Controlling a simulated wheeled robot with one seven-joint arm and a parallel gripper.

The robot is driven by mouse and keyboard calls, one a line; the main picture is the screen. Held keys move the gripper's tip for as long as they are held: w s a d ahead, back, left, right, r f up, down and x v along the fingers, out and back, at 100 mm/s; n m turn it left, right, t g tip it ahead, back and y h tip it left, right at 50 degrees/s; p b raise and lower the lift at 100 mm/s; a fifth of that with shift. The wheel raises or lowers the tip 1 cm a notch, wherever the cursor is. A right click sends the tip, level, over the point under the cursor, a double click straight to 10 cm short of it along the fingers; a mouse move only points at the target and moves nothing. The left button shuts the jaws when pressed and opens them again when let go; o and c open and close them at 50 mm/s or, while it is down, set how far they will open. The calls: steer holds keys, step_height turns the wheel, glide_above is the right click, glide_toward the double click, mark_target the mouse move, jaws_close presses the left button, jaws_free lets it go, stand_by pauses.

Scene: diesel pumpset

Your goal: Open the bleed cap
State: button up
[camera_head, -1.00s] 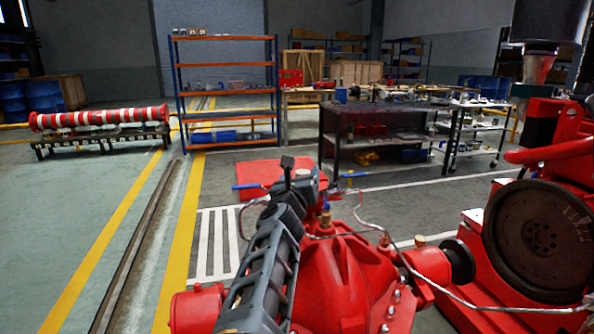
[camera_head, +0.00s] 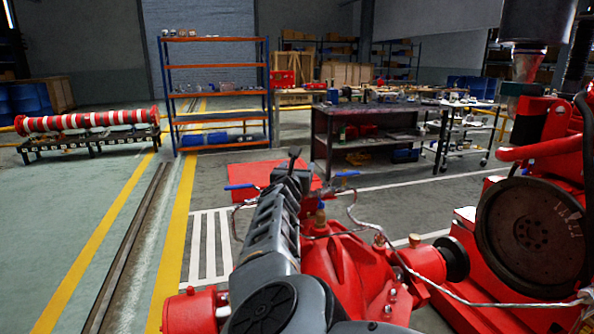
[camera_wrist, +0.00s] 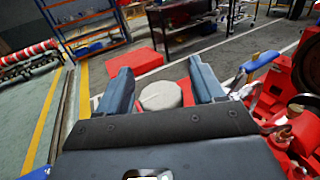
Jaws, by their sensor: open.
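In the wrist view, a pale grey round cap (camera_wrist: 160,95) lies between the fingers of my gripper (camera_wrist: 161,79); I take it for the bleed cap. The fingers are spread on either side, with gaps seen from this angle. I cannot tell how deep the cap sits between them. In the head view, my gripper (camera_head: 292,172) is over the red pump casing (camera_head: 352,262), and my arm hides the cap. A brass fitting with a blue top (camera_head: 320,212) stands on the casing just right of the gripper.
Blue-handled valves and thin pipes (camera_head: 352,205) lie close to the right of my gripper; a blue lever (camera_wrist: 262,61) is beside the right finger. A large dark flywheel (camera_head: 530,232) stands farther right. Open floor lies left. Shelves (camera_head: 218,92) and a workbench (camera_head: 375,140) are behind.

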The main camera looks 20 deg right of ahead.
steer(key=shift+w, duration=0.1)
steer(key=shift+d, duration=0.1)
steer(key=c, duration=1)
